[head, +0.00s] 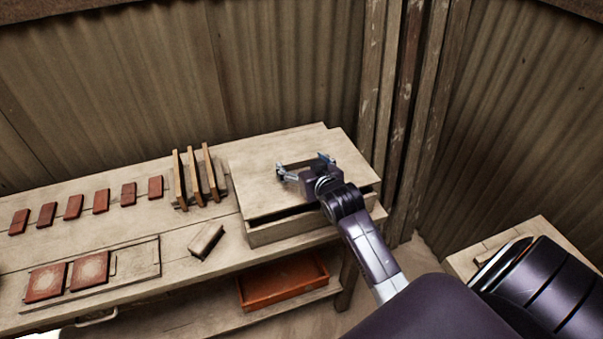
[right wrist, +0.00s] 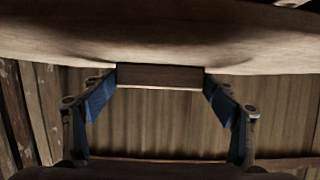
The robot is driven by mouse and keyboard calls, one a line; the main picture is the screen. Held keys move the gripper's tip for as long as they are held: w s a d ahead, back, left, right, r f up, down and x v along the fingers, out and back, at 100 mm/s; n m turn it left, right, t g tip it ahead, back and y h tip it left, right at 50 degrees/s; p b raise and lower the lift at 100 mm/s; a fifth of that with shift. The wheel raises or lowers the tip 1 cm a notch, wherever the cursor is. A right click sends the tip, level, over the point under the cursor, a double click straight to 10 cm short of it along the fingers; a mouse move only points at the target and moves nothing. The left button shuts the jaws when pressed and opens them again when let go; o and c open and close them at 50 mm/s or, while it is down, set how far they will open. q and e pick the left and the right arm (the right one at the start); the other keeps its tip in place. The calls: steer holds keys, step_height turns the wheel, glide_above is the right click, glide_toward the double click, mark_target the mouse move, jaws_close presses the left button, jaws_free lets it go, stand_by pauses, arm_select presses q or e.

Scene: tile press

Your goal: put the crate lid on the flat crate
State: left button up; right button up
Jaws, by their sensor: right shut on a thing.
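The crate lid (head: 262,180) is a wide pale wooden board over the flat crate (head: 292,232) at the right end of the bench. A dark gap shows between the lid's front edge and the crate's front wall, widest to the right. I cannot tell whether the lid touches the crate elsewhere; it hides the crate's inside. My right gripper (head: 303,165) is over the lid, shut on its grip block. In the right wrist view the dark grip block (right wrist: 160,76) sits between the fingers, with the lid's pale face (right wrist: 60,40) behind it. My left gripper is out of view.
Upright boards in a rack (head: 200,178) stand close left of the crate. A small wooden block (head: 206,240) lies in front. Several red tiles (head: 101,201) and a board with two larger tiles (head: 140,262) are further left. An orange tray (head: 285,280) sits on the lower shelf.

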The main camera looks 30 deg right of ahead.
step_height(320, 180, down, 4)
steer(key=shift+f, duration=0.1)
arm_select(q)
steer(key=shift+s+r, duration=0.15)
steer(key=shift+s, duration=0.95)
arm_select(e)
steer(key=shift+f, duration=0.1)
steer(key=o, duration=1.7)
steer(key=shift+f, duration=0.1)
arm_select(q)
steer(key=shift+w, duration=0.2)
